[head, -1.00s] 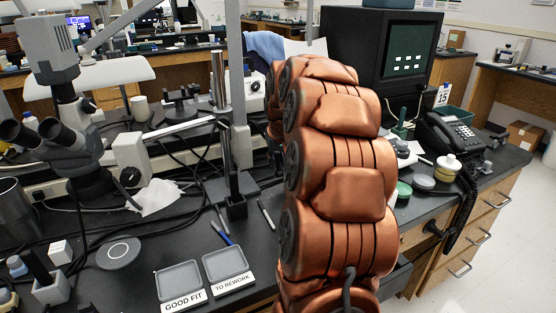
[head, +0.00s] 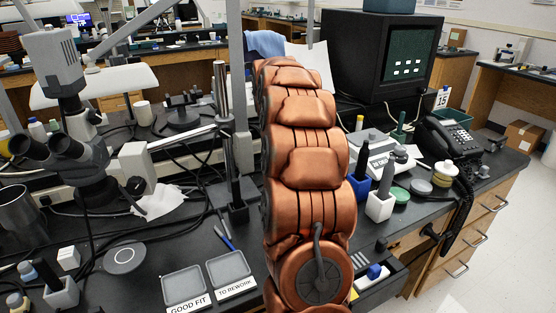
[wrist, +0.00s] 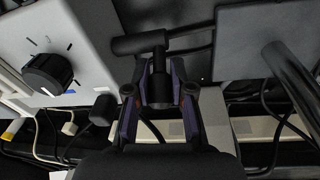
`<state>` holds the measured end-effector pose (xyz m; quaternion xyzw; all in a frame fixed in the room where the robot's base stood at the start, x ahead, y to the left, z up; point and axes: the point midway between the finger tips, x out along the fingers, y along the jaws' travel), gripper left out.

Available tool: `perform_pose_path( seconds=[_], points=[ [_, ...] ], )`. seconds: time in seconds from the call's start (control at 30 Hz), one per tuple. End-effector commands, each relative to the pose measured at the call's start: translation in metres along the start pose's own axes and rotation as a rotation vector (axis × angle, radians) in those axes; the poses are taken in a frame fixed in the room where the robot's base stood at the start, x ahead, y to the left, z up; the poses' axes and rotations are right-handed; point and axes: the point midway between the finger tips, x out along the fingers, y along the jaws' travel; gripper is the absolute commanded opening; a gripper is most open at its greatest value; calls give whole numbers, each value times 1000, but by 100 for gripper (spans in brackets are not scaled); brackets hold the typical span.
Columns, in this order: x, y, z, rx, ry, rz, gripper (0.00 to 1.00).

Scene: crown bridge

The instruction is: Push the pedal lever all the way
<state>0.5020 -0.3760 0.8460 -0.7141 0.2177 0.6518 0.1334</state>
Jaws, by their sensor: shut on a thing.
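In the wrist view, a black lever with a T-shaped bar (wrist: 157,75) stands between the fingers of my gripper (wrist: 159,100). The crossbar is above the fingertips in the picture and the stem runs down between them. My gripper is shut on this stem. A pale box with a black knob (wrist: 48,73) is to the left of the lever. In the head view, my copper-coloured arm hides the gripper and the lever. How far the lever is pushed I cannot tell.
A dark panel (wrist: 258,45) with a thick black rod (wrist: 290,75) is right of the lever, and cables hang below. On the bench are a microscope (head: 60,110), two trays (head: 184,286), a monitor (head: 385,55), a phone (head: 447,135) and a white penholder (head: 380,206).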

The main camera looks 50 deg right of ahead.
Motion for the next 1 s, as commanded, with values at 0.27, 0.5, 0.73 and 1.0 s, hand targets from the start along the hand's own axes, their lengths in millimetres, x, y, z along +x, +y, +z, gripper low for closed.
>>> perform_pose_path(
  seconds=[0.27,0.5,0.73,1.0],
  points=[
    [2,-1,-6,-13,-128,21,0],
    [5,-2,-8,-23,-208,33,0],
    [7,-2,-9,-29,-253,40,0],
    [9,-2,-9,-30,-272,43,0]
  ],
)
